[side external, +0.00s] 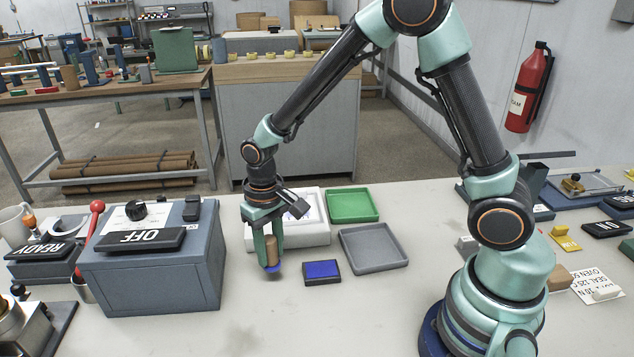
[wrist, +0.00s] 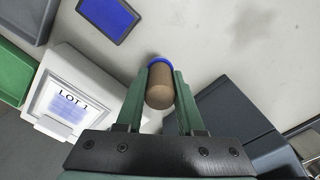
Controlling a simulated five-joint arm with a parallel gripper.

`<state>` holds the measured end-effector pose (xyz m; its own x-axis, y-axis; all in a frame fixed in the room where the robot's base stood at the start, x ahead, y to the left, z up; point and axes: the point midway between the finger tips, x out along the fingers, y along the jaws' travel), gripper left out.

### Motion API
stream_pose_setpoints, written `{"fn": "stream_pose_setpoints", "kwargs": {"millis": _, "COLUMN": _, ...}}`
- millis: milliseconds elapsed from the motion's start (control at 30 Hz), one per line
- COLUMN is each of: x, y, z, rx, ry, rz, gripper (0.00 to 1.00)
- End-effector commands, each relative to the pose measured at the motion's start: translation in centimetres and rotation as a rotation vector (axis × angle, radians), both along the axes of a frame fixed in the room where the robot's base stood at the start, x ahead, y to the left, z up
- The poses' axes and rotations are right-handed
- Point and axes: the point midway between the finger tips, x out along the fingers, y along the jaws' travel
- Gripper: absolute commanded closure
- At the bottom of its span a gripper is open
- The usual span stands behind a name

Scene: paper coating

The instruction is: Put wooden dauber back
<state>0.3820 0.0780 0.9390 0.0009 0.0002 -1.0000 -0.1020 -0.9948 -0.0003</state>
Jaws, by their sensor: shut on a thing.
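The wooden dauber (side external: 272,251) is a brown cylinder with a blue lower end. My gripper (side external: 271,262) is shut on it and holds it upright, blue end down, at or just above the table. In the wrist view the dauber (wrist: 159,88) sits between the two green fingers of my gripper (wrist: 161,80), its blue rim showing at the far end. A dark pad with a blue face (side external: 322,270) lies to the right of the gripper; it also shows in the wrist view (wrist: 108,14). Whether the blue end touches the table cannot be told.
A white block with a "LOT 1" sheet (wrist: 72,105) is behind the gripper. A green tray (side external: 353,205) and a grey tray (side external: 373,248) are to the right. A grey-blue box with an OFF sign (side external: 150,272) stands to the left. The table in front is clear.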

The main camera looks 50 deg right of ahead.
Motion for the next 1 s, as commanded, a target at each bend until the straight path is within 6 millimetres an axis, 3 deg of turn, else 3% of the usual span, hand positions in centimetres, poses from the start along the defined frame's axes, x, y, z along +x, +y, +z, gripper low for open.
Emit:
{"fn": "stream_pose_setpoints", "kwargs": {"millis": 300, "x": -0.1, "y": 0.0, "z": -3.6, "rx": -0.001, "ry": 0.003, "rz": 0.000, "gripper": 1.00}}
{"fn": "stream_pose_setpoints", "kwargs": {"millis": 733, "x": 0.0, "y": 0.0, "z": -4.2, "rx": 0.000, "ry": 0.000, "rz": 0.000, "gripper": 1.00}}
{"fn": "stream_pose_setpoints", "kwargs": {"millis": 767, "x": 0.0, "y": 0.0, "z": -4.2, "rx": 0.000, "ry": 0.000, "rz": 0.000, "gripper": 0.52}}
{"fn": "stream_pose_setpoints", "kwargs": {"millis": 800, "x": 0.0, "y": 0.0, "z": -4.1, "rx": 0.000, "ry": 0.000, "rz": 0.000, "gripper": 0.37}}
{"fn": "stream_pose_setpoints", "kwargs": {"millis": 1000, "x": 0.0, "y": 0.0, "z": -4.1, "rx": 0.000, "ry": 0.000, "rz": 0.000, "gripper": 0.33}}
